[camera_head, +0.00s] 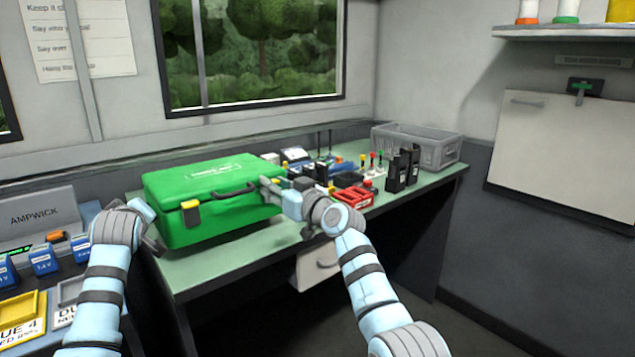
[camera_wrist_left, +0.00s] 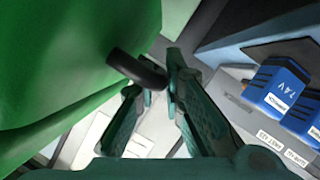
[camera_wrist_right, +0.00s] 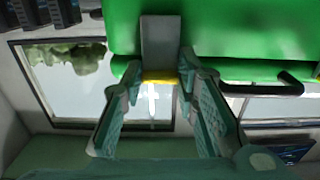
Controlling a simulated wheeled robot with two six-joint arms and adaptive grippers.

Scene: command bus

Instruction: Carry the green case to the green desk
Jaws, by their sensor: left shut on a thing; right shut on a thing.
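The green case (camera_head: 220,205) is upright over the left part of the green desk (camera_head: 240,265); I cannot tell whether its underside touches the top. My left gripper (camera_head: 148,222) is at the case's left end. In the left wrist view its fingers (camera_wrist_left: 163,82) are shut on a black handle (camera_wrist_left: 135,70) at the side of the case (camera_wrist_left: 60,70). My right gripper (camera_head: 275,192) is at the right end of the front. In the right wrist view its fingers (camera_wrist_right: 158,85) are shut on a grey latch with a yellow band (camera_wrist_right: 160,45).
Radios (camera_head: 405,165), a red tray (camera_head: 352,196) and several small items crowd the desk right of the case. A grey crate (camera_head: 430,150) stands at the back right. Blue battery packs (camera_head: 42,262) and a yellow tray (camera_head: 20,310) lie on the left counter.

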